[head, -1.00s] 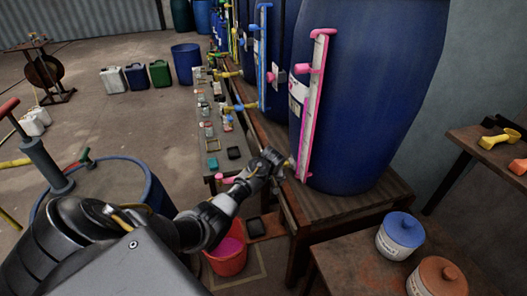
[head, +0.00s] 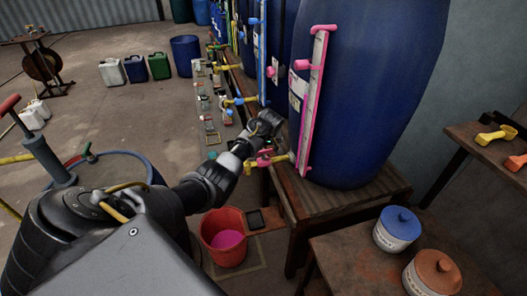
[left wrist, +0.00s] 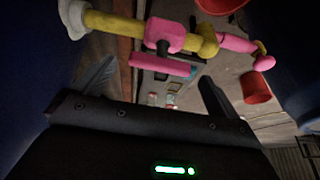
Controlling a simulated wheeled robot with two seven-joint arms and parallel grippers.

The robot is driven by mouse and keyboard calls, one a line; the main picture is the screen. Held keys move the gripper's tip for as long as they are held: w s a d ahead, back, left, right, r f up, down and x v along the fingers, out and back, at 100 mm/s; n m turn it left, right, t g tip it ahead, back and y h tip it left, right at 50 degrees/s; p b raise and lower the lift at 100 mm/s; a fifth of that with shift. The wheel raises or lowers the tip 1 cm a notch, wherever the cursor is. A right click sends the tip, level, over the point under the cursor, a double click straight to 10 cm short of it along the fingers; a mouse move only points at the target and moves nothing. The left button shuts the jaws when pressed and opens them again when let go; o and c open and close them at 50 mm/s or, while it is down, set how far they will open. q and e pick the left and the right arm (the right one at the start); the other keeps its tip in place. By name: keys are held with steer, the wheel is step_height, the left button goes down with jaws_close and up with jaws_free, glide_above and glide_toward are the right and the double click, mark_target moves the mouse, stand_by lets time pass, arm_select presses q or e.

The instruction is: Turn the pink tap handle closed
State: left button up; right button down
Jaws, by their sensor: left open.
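The pink tap (head: 264,161) sits on a yellow pipe near the foot of the large blue drum (head: 375,90). In the left wrist view the tap's pink handle bar (left wrist: 160,65) lies roughly along the yellow pipe (left wrist: 115,24), beside the pink valve body (left wrist: 166,35). My left gripper (left wrist: 158,82) is open, its two fingers spread on either side of the handle's line, with no visible contact. In the head view my left wrist is bent above and behind the tap, and its fingers are hard to make out. My right gripper is out of view.
A red bucket (head: 210,232) with pink liquid stands on the floor below. The drum rests on a wooden bench (head: 325,212). A pink-framed level gauge (head: 313,100) runs up its side. Blue-lidded (head: 398,230) and brown-lidded (head: 433,275) jars stand at the right. Other yellow taps line up behind.

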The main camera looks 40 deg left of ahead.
mark_target(263, 155)
arm_select(q)
steer(key=shift+x, duration=1.55)
steer(key=shift+c, duration=0.5)
